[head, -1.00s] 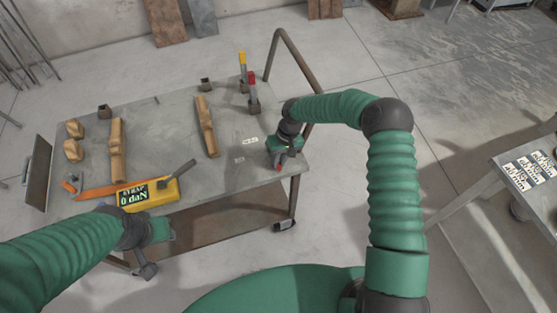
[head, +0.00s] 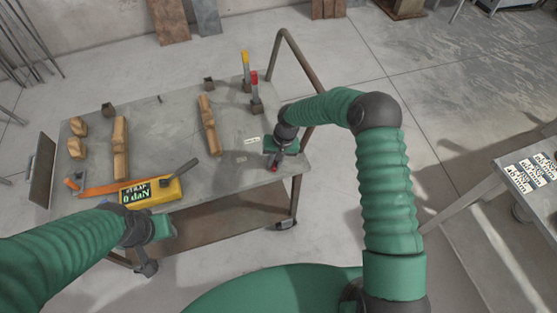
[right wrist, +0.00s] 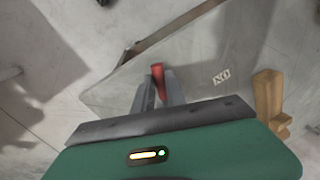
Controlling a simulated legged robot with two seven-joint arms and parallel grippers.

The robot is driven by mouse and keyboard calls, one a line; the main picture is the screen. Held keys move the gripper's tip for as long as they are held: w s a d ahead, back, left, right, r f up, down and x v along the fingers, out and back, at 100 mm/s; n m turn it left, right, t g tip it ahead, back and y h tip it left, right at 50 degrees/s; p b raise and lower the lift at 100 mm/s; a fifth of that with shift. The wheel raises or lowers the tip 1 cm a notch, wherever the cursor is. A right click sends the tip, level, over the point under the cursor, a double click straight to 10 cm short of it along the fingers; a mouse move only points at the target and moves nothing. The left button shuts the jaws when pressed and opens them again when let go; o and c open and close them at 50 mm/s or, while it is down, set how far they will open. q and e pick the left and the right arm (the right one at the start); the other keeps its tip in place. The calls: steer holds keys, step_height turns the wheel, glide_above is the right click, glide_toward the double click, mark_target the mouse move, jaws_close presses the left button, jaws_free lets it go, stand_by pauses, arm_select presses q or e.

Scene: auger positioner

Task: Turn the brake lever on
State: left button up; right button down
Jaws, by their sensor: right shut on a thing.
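The brake lever (right wrist: 158,80) has a red handle and sits at the cart table's near right corner. In the right wrist view it stands between the two grey fingers of my right gripper (right wrist: 158,98), which is shut on it. In the head view my right gripper (head: 273,162) points down at that corner, and only a bit of red shows below it. A small white label (right wrist: 222,76) reading ON, upside down, lies on the tabletop to the right of the lever in the wrist view. My left gripper (head: 146,266) hangs by the table's near left edge; its opening is unclear.
The grey cart table (head: 165,125) carries wooden pieces (head: 208,125), a yellow device (head: 150,192) with a display, and yellow-tipped (head: 245,62) and red-tipped (head: 255,88) upright tools. A bent rail (head: 300,65) rises at its right end. Another table (head: 500,220) stands far right.

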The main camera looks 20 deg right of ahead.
mark_target(255, 158)
steer(key=a+m, duration=0.1)
steer(key=m, duration=0.1)
steer(key=w+a+m, duration=0.1)
steer(key=m, duration=0.1)
steer(key=shift+w+a+m+t, duration=0.15)
steer(key=shift+a+m+t, duration=0.15)
steer(key=shift+a+t, duration=0.1)
steer(key=w+a+m, duration=0.1)
steer(key=m, duration=0.1)
steer(key=w+a+m+h, duration=0.1)
steer(key=m, duration=0.1)
steer(key=shift+m+t, duration=0.3)
steer(key=w+m, duration=0.1)
steer(key=w+a+m+b, duration=0.1)
steer(key=m, duration=0.1)
steer(key=shift+h, duration=0.4)
steer(key=shift+w+a+m, duration=0.1)
steer(key=shift+w+m, duration=0.5)
steer(key=shift+m, duration=0.6)
steer(key=shift+w, duration=0.1)
steer(key=c, duration=1.4)
jaws_free()
steer(key=shift+o, duration=0.2)
